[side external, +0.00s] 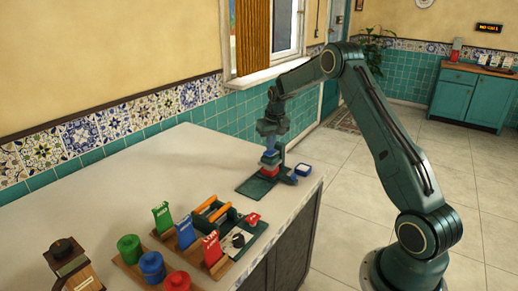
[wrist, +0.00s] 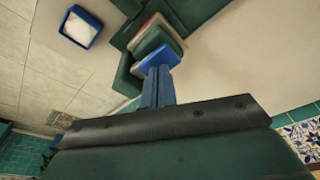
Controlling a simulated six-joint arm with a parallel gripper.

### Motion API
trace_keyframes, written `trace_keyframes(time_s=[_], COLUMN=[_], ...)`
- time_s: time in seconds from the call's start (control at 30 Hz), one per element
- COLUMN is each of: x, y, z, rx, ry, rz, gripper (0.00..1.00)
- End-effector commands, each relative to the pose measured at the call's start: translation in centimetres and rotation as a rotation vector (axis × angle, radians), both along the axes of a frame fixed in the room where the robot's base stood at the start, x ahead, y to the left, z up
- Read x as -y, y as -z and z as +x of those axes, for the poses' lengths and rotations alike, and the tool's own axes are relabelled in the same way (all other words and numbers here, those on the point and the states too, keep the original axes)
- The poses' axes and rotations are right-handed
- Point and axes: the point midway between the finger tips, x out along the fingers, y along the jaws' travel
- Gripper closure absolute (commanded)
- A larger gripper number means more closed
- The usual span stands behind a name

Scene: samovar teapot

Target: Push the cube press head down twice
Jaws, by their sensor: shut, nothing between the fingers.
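The cube press stands near the right end of the counter, with a flat dark green base (side external: 257,187) and a red part (side external: 269,169) low on it. A blue block (wrist: 157,58), apparently the press head, shows above a pale layer and green press parts in the wrist view. My gripper (side external: 270,150) points straight down over the press. Its two blue fingers (wrist: 158,75) are together, with nothing between them. The fingertips meet the blue block in the picture; I cannot tell if they press on it. The fingers partly hide the block.
A small blue-rimmed tray (side external: 303,170) with a white inside sits right of the press; it also shows in the wrist view (wrist: 80,27). A green caddy with orange handles (side external: 214,213), signs and coloured jars stand at the front left. The counter behind is clear.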

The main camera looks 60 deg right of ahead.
Motion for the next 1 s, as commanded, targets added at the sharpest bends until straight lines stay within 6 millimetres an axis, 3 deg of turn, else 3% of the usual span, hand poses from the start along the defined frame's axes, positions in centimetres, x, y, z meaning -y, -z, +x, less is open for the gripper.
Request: trace_keyframes(time_s=[0.6,1.0], x=[0.0,0.0], y=[1.6,1.0], z=[-0.1,0.0], rx=[-0.002,-0.001], ry=[0.000,0.000], rz=[0.001,0.000], gripper=[1.00,1.00])
